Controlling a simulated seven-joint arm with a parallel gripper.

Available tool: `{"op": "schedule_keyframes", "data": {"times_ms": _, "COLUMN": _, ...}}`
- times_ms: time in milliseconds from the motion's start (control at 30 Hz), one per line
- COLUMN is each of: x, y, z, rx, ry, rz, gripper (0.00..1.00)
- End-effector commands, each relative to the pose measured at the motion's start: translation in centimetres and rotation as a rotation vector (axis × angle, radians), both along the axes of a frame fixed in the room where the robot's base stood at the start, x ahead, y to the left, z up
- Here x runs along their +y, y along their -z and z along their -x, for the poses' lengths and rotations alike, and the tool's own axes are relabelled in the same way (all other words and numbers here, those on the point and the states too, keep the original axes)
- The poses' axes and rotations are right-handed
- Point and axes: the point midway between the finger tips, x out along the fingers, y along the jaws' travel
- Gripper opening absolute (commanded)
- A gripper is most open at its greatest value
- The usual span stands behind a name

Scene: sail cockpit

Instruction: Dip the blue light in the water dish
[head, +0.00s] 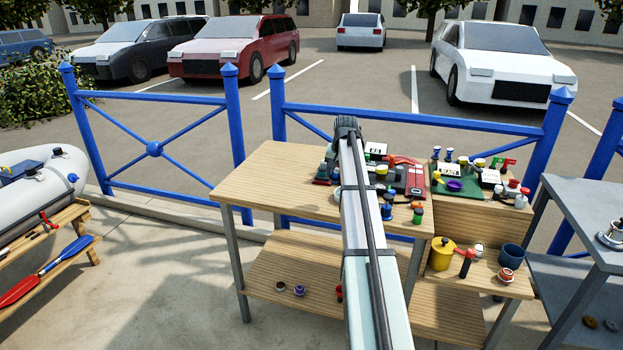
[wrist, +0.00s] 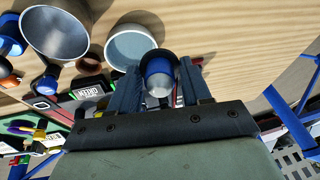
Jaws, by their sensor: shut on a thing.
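My gripper (wrist: 158,82) is shut on a blue light (wrist: 158,66), a short blue cylinder with a pale grey end, held between the two dark fingers. A round dish (wrist: 110,44) with a pale rim and a grey-blue inside, which looks like the water dish, is on the wood table just beyond the light and to its left in the wrist view. The light partly overlaps the dish's edge there; I cannot tell its height above the table.
A larger metal bowl (wrist: 55,33) is left of the dish. Several small coloured lights and boxes crowd the right of the wooden table (head: 265,185); its left part is clear. A green mat (head: 453,187) with more small items is further right. A blue railing (head: 420,121) runs behind.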

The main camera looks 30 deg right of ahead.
Motion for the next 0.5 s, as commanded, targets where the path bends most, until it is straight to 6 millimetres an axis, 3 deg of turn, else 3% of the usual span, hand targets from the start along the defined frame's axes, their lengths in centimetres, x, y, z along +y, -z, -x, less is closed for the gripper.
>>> {"op": "schedule_keyframes", "data": {"times_ms": 33, "x": -1.6, "y": 0.1, "z": -0.1, "rx": -0.002, "ry": 0.014, "rz": 0.000, "gripper": 0.18}}
{"op": "schedule_keyframes", "data": {"times_ms": 200, "x": -4.5, "y": 0.4, "z": 0.1, "rx": -0.008, "ry": 0.040, "rz": 0.002, "gripper": 0.18}}
{"op": "schedule_keyframes", "data": {"times_ms": 500, "x": -5.5, "y": 0.8, "z": 0.2, "rx": -0.010, "ry": 0.050, "rz": 0.003, "gripper": 0.18}}
